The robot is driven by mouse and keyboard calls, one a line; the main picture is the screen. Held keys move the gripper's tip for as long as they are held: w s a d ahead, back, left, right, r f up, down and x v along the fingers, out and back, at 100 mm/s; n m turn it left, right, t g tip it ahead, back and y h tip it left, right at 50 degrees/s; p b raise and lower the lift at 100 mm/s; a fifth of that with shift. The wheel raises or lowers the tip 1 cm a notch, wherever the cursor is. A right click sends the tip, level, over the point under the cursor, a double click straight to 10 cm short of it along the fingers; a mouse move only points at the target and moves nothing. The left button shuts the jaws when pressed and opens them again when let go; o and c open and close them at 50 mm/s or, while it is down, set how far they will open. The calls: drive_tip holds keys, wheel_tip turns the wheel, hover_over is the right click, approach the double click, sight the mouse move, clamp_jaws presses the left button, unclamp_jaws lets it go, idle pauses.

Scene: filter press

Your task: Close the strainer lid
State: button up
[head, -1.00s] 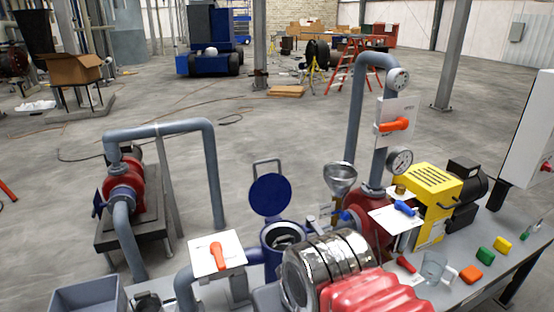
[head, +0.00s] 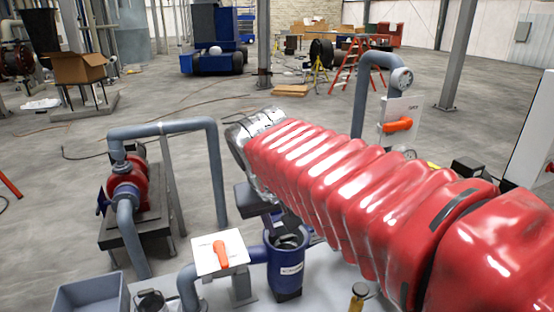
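The strainer (head: 285,268) is a blue upright cylinder at the lower middle of the head view. Its mouth shows partly open, with a dark inside. My gripper (head: 258,205) shows as dark grey parts below the wrist, above and slightly left of the strainer mouth. I cannot tell whether it is open, shut or touching the lid.
A white panel with an orange handle (head: 221,252) stands just left of the strainer. A grey bin (head: 90,295) is at the lower left. A red pump (head: 128,186) with grey pipes stands further left. A gauge and pipe (head: 381,75) rise behind my arm.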

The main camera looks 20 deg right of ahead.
drive_tip(key=w+d+r+m+g+h, duration=0.1)
drive_tip(key=w+d+r+m+h, duration=0.2)
drive_tip(key=w, duration=1)
drive_tip(key=w+d+m+g+h, duration=0.1)
drive_tip(key=w+d+m+h, duration=0.3)
drive_tip(key=w, duration=1)
drive_tip(key=w+a+f+m+g+h, duration=0.2)
drive_tip(key=w+a+f+m+h, duration=0.3)
drive_tip(key=w+f+m+h, duration=0.2)
drive_tip(key=w+f+m, duration=0.1)
drive_tip(key=w+f, duration=0.1)
drive_tip(key=w, duration=0.1)
drive_tip(key=shift+a+f+h, duration=0.15)
drive_tip(key=shift+a+h, duration=0.25)
drive_tip(key=shift+w+d, duration=0.1)
drive_tip(key=d, duration=1.3)
drive_tip(key=shift+d, duration=0.3)
drive_tip(key=shift+c, duration=0.6)
